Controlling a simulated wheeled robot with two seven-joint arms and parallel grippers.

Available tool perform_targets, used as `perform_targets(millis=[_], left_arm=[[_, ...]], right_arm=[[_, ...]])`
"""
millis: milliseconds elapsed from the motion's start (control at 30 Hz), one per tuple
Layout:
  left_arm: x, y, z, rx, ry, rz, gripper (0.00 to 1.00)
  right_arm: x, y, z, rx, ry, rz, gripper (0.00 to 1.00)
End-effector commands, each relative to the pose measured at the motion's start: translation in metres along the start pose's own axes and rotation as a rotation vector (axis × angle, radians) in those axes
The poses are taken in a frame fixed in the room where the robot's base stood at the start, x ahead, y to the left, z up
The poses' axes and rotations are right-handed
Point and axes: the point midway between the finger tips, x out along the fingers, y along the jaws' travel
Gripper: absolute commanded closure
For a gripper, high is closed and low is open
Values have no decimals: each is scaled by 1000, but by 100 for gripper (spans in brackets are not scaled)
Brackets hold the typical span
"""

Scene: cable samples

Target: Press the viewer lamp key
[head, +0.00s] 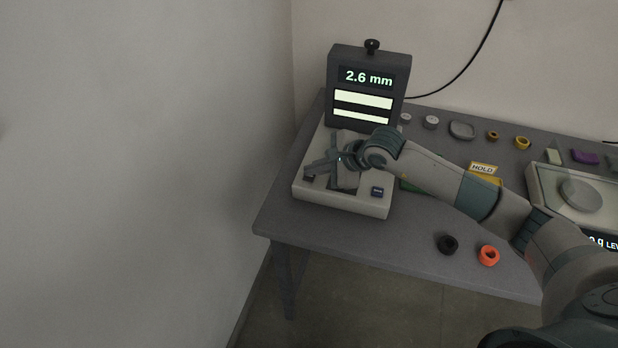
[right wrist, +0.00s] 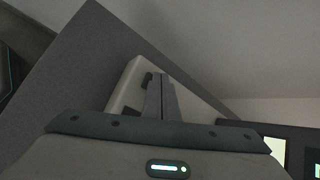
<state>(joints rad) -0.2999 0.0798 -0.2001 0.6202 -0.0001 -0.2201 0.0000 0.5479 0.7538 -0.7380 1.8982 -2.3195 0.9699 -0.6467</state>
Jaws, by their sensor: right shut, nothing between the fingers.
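The viewer (head: 368,80) stands at the back left of the table, with a pale base and a dark upright screen. The screen is lit, reading "2.6 mm" above two bright bars. A dark key (head: 309,177) is at the left front of its base, and a blue key (head: 377,191) is at the right front. I cannot read which is the lamp key. My right gripper (head: 308,168) is shut and empty over the left part of the base, its tips close to the dark key. In the right wrist view the dark key (right wrist: 147,79) shows beside the fingertips (right wrist: 160,80); contact is unclear. My left gripper is out of view.
A scale (head: 580,194) stands at the right. A "HOLD" sign (head: 483,168), a black ring (head: 447,244) and an orange ring (head: 488,255) are on the table (head: 330,238). Several small samples line the back. A wall is close on the left.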

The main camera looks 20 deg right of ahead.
Motion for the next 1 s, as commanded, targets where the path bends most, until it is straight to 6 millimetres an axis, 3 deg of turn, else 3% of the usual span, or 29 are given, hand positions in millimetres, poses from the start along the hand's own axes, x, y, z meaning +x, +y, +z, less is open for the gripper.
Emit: perform_targets(millis=[1000], left_arm=[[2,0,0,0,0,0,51]], right_arm=[[-5,-3,3,0,1,1,100]])
